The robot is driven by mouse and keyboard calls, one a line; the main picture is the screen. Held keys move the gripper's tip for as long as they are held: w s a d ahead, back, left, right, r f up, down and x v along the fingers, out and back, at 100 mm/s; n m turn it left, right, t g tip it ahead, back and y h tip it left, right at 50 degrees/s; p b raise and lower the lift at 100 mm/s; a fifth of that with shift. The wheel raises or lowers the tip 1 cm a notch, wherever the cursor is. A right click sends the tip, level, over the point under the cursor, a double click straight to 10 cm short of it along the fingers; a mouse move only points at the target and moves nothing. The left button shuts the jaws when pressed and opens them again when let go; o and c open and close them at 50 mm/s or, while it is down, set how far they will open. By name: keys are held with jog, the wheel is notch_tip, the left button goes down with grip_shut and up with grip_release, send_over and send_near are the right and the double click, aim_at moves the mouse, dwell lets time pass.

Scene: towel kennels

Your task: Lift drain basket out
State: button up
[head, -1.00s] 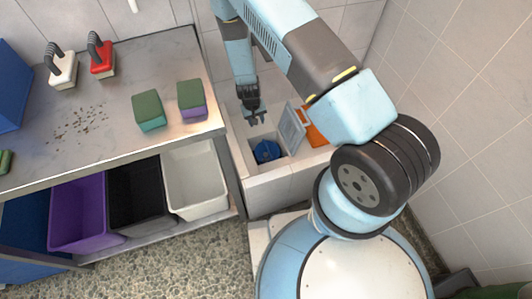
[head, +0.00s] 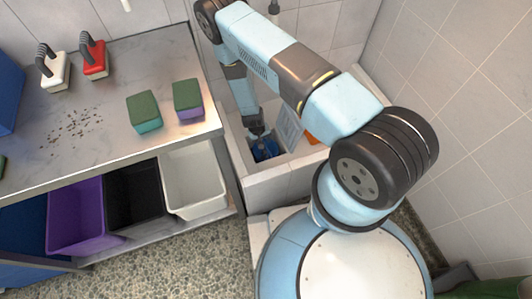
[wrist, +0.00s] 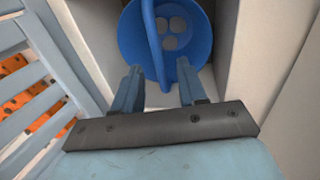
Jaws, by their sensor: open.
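The blue drain basket (head: 266,150) sits down in a square recess in the low light-coloured basin. In the wrist view the basket (wrist: 194,58) is a round blue bowl with several pale round spots in its bottom and an upright blue handle (wrist: 152,38) arching over it. My gripper (head: 262,143) points down into the recess, above the basket. In the wrist view my gripper (wrist: 157,82) is open, its two fingers apart, with the lower part of the handle between or just beyond them. I cannot tell whether the fingers touch it.
A light grey-blue slatted grate (head: 290,124) leans at the right of the recess, with an orange item (head: 311,138) behind it. The recess walls (wrist: 230,45) are close on both sides. A steel table (head: 120,75) with sponges and brushes stands at the left, bins below.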

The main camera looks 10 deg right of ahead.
jog(key=shift+s+d+f, duration=0.1)
jog(key=shift+d+f, duration=0.1)
jog(key=shift+f, duration=0.8)
jog(key=shift+d+f, duration=0.25)
jog(key=shift+f, duration=0.8)
jog(key=shift+s+d+f, duration=0.1)
jog(key=shift+d+f, duration=0.1)
jog(key=shift+f, duration=0.8)
jog(key=shift+c, duration=0.3)
grip_shut()
